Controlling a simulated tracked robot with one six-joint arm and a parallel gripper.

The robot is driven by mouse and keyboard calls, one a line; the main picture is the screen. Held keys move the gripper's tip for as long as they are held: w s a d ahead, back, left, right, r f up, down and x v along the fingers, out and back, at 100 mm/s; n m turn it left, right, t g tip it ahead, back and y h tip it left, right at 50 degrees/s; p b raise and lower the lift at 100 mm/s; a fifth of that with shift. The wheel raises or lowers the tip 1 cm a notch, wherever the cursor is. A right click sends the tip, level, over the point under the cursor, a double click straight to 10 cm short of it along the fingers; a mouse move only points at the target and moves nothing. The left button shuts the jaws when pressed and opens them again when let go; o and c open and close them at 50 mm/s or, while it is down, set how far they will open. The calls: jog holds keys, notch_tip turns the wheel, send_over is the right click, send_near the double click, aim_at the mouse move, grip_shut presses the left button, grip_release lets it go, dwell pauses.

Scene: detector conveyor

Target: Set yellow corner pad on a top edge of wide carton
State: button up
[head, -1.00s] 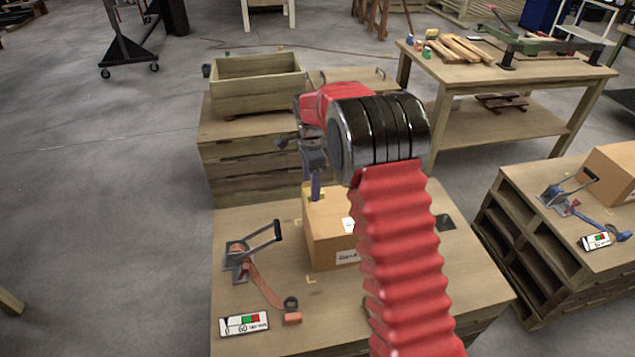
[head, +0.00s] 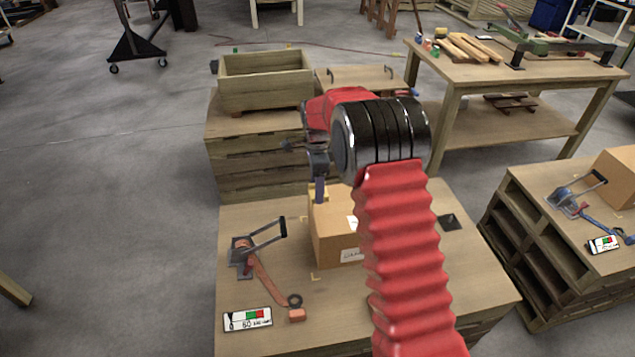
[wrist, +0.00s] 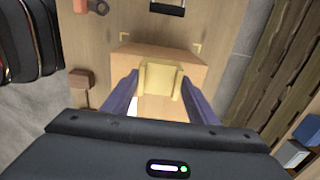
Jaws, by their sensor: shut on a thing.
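The brown wide carton (head: 335,238) stands upright on the wooden-topped stand in front of me, with a white label on its front; my arm hides its right part. My gripper (head: 319,196) is at the carton's upper left. In the wrist view its two dark fingers (wrist: 160,88) are shut on the yellow corner pad (wrist: 160,76), one on each side. The pad lies over a top edge of the carton (wrist: 193,70) in that view; I cannot tell if it is fully seated. In the head view only a bit of the yellow pad (head: 312,191) shows beside the fingers.
A strap tensioner (head: 243,255) with an orange strap and a gauge card (head: 248,319) lie left of the carton. A wooden crate (head: 265,82) stands behind. Another carton (head: 617,175) and a blue-strapped tensioner (head: 570,200) are on the right pallet.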

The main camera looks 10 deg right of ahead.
jog(key=shift+f, duration=1.2)
jog(key=shift+f, duration=2.15)
jog(key=o, duration=1.2)
jog(key=shift+c, duration=0.2)
notch_tip(320, 180, up, 14)
jog(key=shift+f, duration=0.2)
dwell(0.6)
